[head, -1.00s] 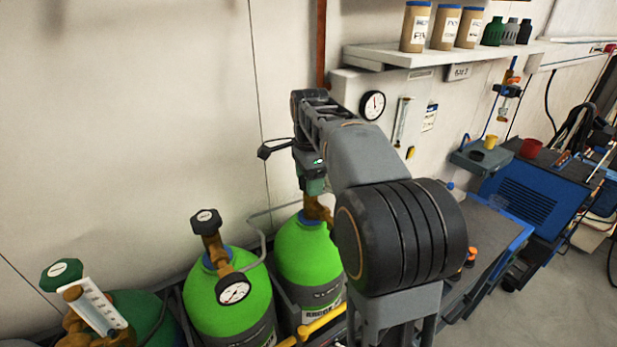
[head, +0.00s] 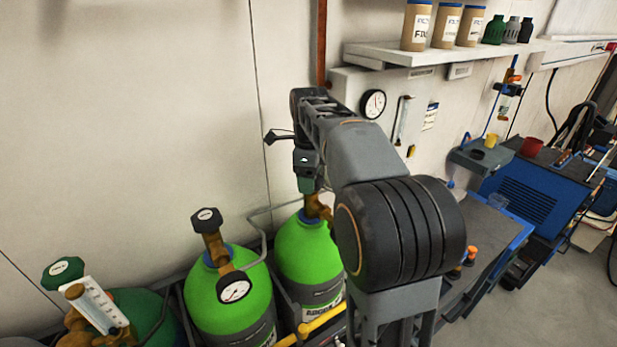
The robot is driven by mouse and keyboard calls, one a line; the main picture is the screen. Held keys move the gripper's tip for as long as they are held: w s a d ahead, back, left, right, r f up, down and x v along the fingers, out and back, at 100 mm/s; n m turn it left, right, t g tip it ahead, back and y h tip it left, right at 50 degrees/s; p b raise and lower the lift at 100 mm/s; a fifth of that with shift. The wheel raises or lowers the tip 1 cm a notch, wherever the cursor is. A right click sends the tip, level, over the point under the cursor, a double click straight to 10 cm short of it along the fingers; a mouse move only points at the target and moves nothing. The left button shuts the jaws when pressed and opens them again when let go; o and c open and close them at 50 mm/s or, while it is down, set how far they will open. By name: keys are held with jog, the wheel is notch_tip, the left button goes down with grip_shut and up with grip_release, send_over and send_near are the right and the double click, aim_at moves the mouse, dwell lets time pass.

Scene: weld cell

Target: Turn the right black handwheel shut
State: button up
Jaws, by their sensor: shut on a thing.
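My gripper (head: 306,182) is at the top of the right bright green cylinder (head: 307,252), reaching down onto its brass valve (head: 317,207). It is shut on the right black handwheel, which the gripper hides almost wholly. The jaw tips are small and dark here. The left black handwheel (head: 207,219) stands clear on the brass valve of the middle cylinder (head: 229,300), apart from my gripper.
A dark green cylinder (head: 143,312) with a green handwheel (head: 62,271) and a flow tube stands at the left. A gauge (head: 234,288) juts from the middle cylinder's valve. A grey hose (head: 268,212) runs behind. A shelf (head: 440,52) with jars is above right.

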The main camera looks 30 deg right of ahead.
dwell(0.4)
jog(key=o, duration=0.9)
jog(key=shift+o, duration=0.2)
notch_tip(320, 180, up, 14)
jog(key=shift+s+f, duration=0.1)
jog(key=shift+a+f, duration=0.1)
dwell(0.4)
